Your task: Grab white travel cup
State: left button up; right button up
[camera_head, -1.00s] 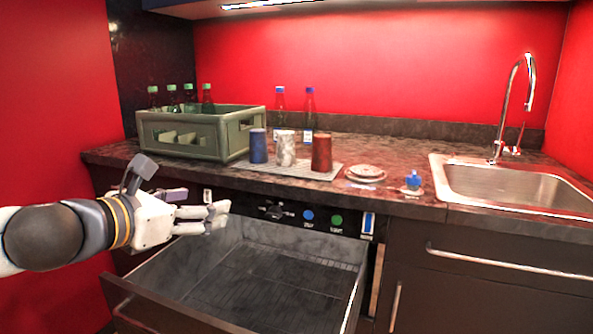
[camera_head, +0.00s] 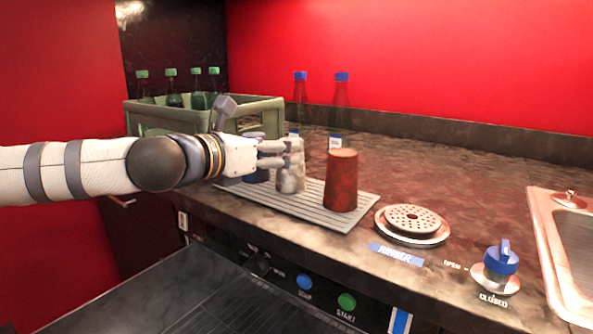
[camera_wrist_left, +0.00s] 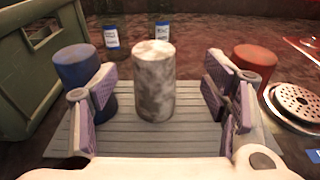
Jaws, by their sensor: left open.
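The white travel cup (camera_head: 291,166), mottled white and grey, stands upright on a grey ribbed mat (camera_head: 330,214) on the counter. In the left wrist view the white cup (camera_wrist_left: 154,82) is centred ahead, between the two fingers and slightly beyond their tips. My left gripper (camera_head: 275,155) is open and empty at the cup's left side in the head view; it also shows in the left wrist view (camera_wrist_left: 158,100). A blue cup (camera_wrist_left: 84,72) stands to the left, close behind the left finger. A red cup (camera_head: 341,180) stands to the right. My right gripper is not in view.
A green crate (camera_head: 262,113) with several green-capped bottles stands behind my left arm. Two blue-capped bottles (camera_head: 341,105) stand behind the cups. A round rinser (camera_head: 412,222), a blue knob (camera_head: 501,260) and a sink (camera_head: 571,265) are on the right. An open drawer (camera_head: 190,295) lies below.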

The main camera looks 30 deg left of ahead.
pick_arm(q)
jog(key=x, duration=0.7)
jog(key=shift+a+r+b, duration=0.2)
jog(key=shift+a+b, duration=0.1)
jog(key=shift+a, duration=0.05)
jog(key=shift+r, duration=0.1)
grip_shut()
